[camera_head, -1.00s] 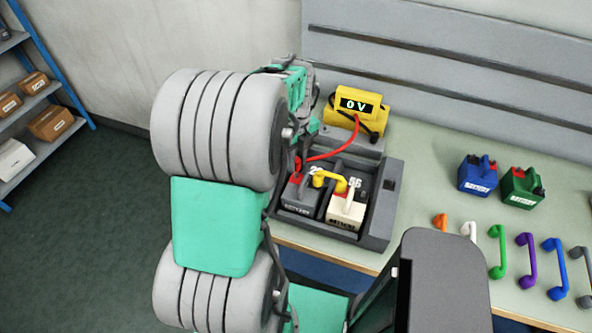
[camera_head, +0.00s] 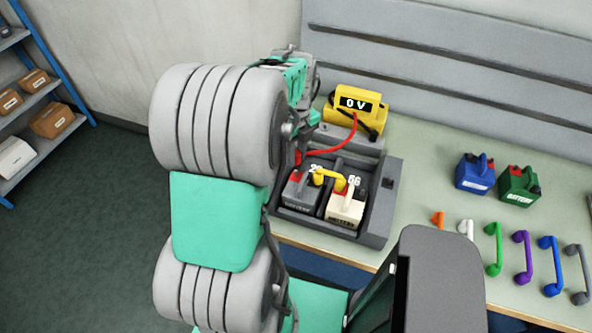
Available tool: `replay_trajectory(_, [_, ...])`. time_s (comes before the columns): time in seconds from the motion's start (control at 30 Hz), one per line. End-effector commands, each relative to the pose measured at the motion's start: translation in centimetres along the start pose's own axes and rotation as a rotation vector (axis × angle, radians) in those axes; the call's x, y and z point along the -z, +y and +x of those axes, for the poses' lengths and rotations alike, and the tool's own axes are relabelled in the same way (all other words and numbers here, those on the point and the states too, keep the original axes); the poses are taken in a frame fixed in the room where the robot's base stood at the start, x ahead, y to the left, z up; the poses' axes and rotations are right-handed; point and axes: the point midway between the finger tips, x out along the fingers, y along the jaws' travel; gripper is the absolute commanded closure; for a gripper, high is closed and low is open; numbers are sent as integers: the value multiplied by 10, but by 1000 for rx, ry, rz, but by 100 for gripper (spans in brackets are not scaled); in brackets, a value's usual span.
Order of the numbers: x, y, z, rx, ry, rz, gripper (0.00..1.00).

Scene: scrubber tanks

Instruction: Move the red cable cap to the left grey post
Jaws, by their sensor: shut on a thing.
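The red cable (camera_head: 333,149) runs from the yellow meter (camera_head: 357,111) down to the left. Its red cap (camera_head: 298,157) is at my gripper (camera_head: 299,151), above the back left of the grey battery (camera_head: 301,192). My gripper is mostly hidden behind my arm, and its fingertips are hard to make out; it is shut on the cap. A red patch (camera_head: 295,176) shows on the grey battery's left top, just below the cap. I cannot make out the grey post clearly; my arm covers part of that side.
A yellow link (camera_head: 329,178) bridges the grey battery and the white battery (camera_head: 345,206) in the dark tray (camera_head: 377,222). The meter reads 0 V. Blue (camera_head: 475,173) and green (camera_head: 519,186) batteries and several coloured links stand right on the bench.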

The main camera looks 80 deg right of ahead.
Motion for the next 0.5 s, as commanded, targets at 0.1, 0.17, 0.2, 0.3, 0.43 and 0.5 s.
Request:
replay_trajectory(0.1, [-7, -14, 0, -1, 1, 1, 100])
replay_trajectory(0.17, [-12, -24, 0, -2, 1, 1, 100])
replay_trajectory(0.2, [-15, -31, 0, -2, 2, 1, 100])
replay_trajectory(0.3, [-24, -48, 0, -1, 1, 2, 100])
replay_trajectory(0.43, [-35, -69, -1, -1, 1, 1, 100])
replay_trajectory(0.5, [-41, -81, -1, -1, 1, 0, 100])
